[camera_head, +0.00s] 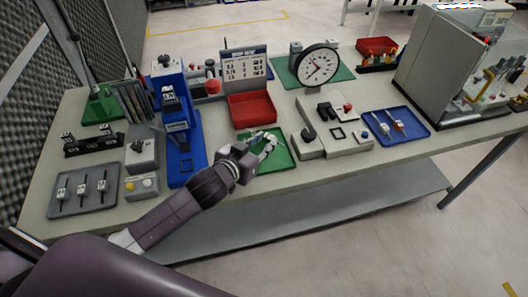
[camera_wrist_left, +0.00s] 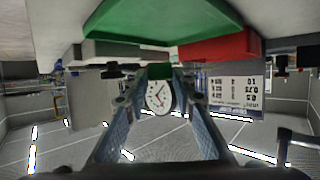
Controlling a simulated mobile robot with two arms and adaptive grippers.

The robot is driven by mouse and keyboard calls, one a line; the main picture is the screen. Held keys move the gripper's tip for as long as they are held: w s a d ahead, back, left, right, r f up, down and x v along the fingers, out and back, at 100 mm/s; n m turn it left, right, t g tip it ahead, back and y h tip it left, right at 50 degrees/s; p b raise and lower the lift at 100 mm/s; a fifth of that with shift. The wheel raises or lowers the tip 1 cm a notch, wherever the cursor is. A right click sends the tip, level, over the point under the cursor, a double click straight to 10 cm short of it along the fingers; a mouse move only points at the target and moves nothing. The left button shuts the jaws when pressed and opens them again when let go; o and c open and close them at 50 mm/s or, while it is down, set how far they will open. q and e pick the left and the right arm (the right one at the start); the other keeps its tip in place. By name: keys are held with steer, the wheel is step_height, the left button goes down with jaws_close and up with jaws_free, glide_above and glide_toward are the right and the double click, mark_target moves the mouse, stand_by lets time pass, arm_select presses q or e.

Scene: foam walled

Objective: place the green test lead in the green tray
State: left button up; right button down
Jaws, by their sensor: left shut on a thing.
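The green tray (camera_head: 284,161) lies flat near the front edge of the table, in front of a red tray. My left gripper (camera_head: 270,143) is over the green tray, low above it. In the left wrist view, which is upside down, the green tray (camera_wrist_left: 165,22) fills the top. There my left gripper (camera_wrist_left: 158,76) is shut on a small dark green piece (camera_wrist_left: 159,70) between its fingertips, which looks like the green test lead. In the head view the lead is too small and hidden by the fingers to make out. My right gripper is not in view.
A red tray (camera_head: 252,110) stands just behind the green tray. A blue press (camera_head: 178,130) stands to the left, and a grey fixture board (camera_head: 345,146) to the right. A dial gauge (camera_head: 318,66) stands farther back. A blue tray (camera_head: 412,131) holds screwdriver-like tools.

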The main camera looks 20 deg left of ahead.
arm_select(q)
steer(key=shift+f, duration=2.45)
steer(key=shift+f, duration=0.1)
steer(key=o, duration=1.1)
